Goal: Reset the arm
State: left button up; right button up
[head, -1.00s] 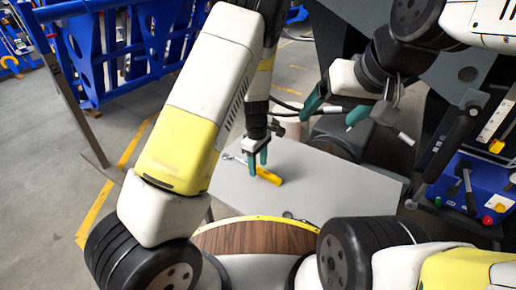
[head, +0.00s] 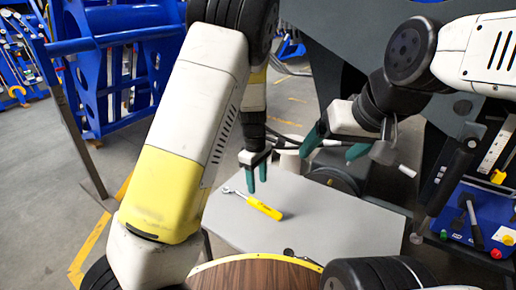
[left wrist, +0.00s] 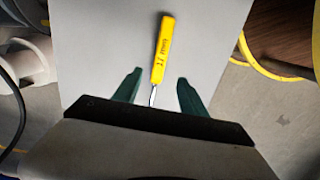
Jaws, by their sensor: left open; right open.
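My left gripper (head: 253,180) hangs above the grey table with its green fingers apart and empty. A wrench with a yellow handle (head: 264,208) and a metal head lies on the table, just below and to the right of that gripper. In the left wrist view the wrench's yellow handle (left wrist: 163,50) lies beyond the open fingers (left wrist: 158,90), and its metal shaft runs back between them in the picture. My right gripper (head: 338,146) is open and empty, raised above the back right of the table.
The grey table (head: 340,220) is otherwise mostly bare. A round wooden top (head: 255,275) with a yellow rim is at the front. A blue control panel (head: 480,215) with levers stands at the right. A blue rack (head: 120,70) stands at the back left.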

pick_arm(q)
jog(key=s+a+r+m+t+h, duration=0.1)
jog(key=s+a+r+m+h, duration=0.2)
jog(key=r, duration=0.6)
jog(key=s+a+r+m+t, duration=0.1)
jog(key=s+a+r+m, duration=0.15)
jog(key=s+r, duration=0.4)
jog(key=s+a+r+m+t+y, duration=0.1)
jog(key=s+a+r+m+t, duration=0.3)
jog(key=s+a+r+m, duration=0.2)
jog(key=s+a+r, duration=0.2)
jog(key=s+r, duration=0.2)
jog(key=s, duration=0.1)
jog(key=shift+s+a+r+t, duration=0.15)
jog(key=shift+s+t, duration=0.15)
jog(key=shift+s, duration=0.1)
